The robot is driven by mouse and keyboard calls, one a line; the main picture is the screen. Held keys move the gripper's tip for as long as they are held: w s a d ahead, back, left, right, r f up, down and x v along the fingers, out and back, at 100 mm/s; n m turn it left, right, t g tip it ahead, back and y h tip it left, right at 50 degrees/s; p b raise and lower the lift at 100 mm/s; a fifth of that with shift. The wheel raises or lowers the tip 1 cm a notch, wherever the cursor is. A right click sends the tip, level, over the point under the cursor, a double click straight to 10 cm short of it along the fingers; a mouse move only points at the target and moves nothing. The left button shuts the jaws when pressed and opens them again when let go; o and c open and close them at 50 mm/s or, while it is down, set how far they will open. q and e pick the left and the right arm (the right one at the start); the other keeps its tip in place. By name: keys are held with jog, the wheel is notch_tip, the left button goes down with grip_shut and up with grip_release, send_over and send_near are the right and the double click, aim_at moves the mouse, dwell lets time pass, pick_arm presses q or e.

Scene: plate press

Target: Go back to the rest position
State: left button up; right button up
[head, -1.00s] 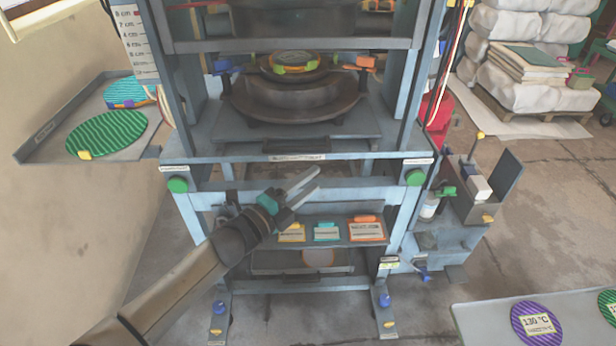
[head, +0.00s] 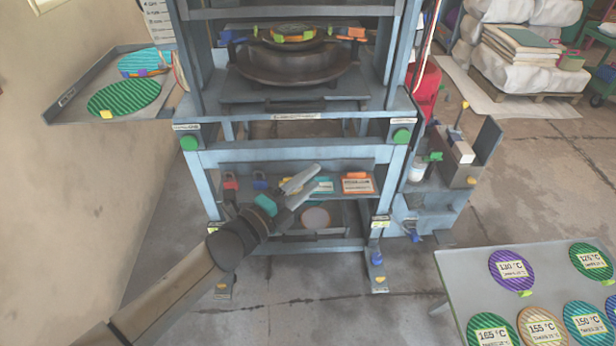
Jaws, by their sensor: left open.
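My left gripper (head: 304,190) is in front of the lower part of the press frame, with its two grey fingers spread and nothing between them. Its arm comes in from the lower left. The plate press (head: 288,157) stands ahead, with a green button (head: 189,143) on its left post and another green button (head: 401,136) on its right post. A round plate stack (head: 295,33) sits in the press on a dark round platen (head: 293,72). My right gripper is not in the view.
A grey side tray (head: 66,110) at left holds a green striped disc (head: 124,97) and a teal one (head: 146,63). The lower shelf carries coloured tags, partly behind my gripper. A table (head: 456,281) at lower right bears several temperature discs. A holder with bottles (head: 457,150) stands right of the press.

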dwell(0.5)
pick_arm(q)
jog(key=s+a+f+n+g+y, duration=0.1)
jog(key=s+a+f+n+y, duration=0.2)
jog(key=a+f+n, duration=0.45)
jog(key=s+a+f+n+g+y, duration=0.1)
jog(key=s+a+f+n+y, duration=0.2)
jog(key=f, duration=0.8)
jog(key=s+a+f+n+g+y, duration=0.1)
jog(key=s+a+f+n+y, duration=0.25)
jog(key=a+f, duration=0.45)
jog(key=s+a+f+n+g+y, duration=0.1)
jog(key=s+f, duration=0.4)
jog(key=s, duration=0.5)
jog(key=s+a+f+n+g+y+p, duration=0.1)
jog(key=s+a+f+n+g, duration=0.2)
jog(key=s, duration=0.7)
jog(key=s+a+f+n+g+y, duration=0.2)
jog(key=s+f+n, duration=0.4)
jog(key=s, duration=0.4)
jog(key=shift+a+f+n+g, duration=0.4)
jog(key=shift+a+f+g, duration=0.15)
jog(key=shift+f+g, duration=0.3)
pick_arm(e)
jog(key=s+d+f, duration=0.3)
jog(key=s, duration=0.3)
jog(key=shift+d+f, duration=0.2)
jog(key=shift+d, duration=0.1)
